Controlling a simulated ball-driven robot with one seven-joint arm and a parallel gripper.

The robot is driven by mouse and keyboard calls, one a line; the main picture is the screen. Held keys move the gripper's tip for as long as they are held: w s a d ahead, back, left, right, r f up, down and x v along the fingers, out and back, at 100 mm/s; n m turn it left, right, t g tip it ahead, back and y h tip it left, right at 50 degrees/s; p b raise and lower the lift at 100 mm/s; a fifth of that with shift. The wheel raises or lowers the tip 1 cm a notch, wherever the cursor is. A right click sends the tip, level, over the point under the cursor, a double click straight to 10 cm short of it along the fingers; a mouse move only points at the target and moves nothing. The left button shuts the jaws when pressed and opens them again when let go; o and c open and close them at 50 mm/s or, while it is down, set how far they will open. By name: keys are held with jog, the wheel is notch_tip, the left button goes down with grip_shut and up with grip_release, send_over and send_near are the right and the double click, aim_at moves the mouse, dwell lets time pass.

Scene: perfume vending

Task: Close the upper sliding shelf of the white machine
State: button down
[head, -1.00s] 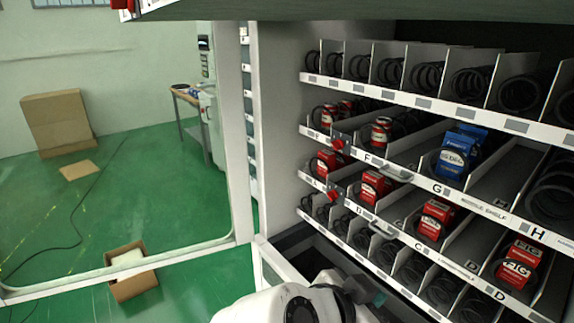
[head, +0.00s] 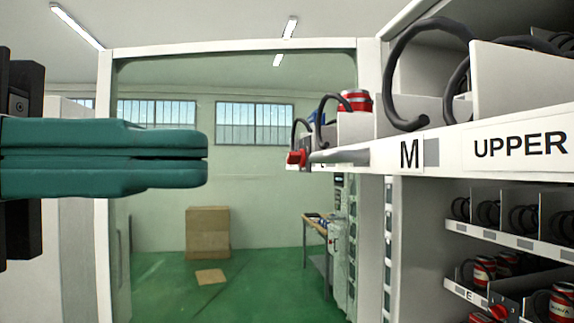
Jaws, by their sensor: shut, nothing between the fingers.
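The upper sliding shelf (head: 372,155) of the white machine sticks out at the right of the head view, with "M" and "UPPER" labels on its white front strip. Black spiral coils (head: 408,75) and white dividers stand on it, and a red can (head: 354,100) sits toward its far end. A grey handle bar and a red latch (head: 296,158) are on its front. My gripper (head: 204,155) has teal fingers, comes in from the left, is shut and empty, and points right. In the picture its tips are left of the latch, with a gap between them.
Lower shelves (head: 515,243) with coils and red cans sit inside the machine at lower right. The open glass door's white frame (head: 104,200) stands behind my gripper. A cardboard box (head: 207,232) and a small table (head: 316,222) are farther back on green floor.

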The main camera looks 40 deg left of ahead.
jog(key=p, duration=0.4)
send_near(466, 163)
jog(key=x, duration=0.5)
jog(key=shift+w+d+r, duration=0.15)
jog(key=shift+w+d, duration=0.45)
jog(key=shift+w, duration=0.1)
jog(key=shift+d, duration=0.1)
jog(key=b+x, duration=0.5)
jog(key=x, duration=1.8)
jog(key=shift+w+d, duration=0.2)
jog(key=shift+w, duration=0.15)
jog(key=p+x, duration=0.2)
jog(key=x, duration=2.3)
jog(key=shift+w+a+p, duration=0.1)
jog(key=shift+p, duration=0.25)
jog(key=shift+w, duration=0.2)
jog(key=shift+d, duration=0.2)
jog(key=shift+s, duration=0.1)
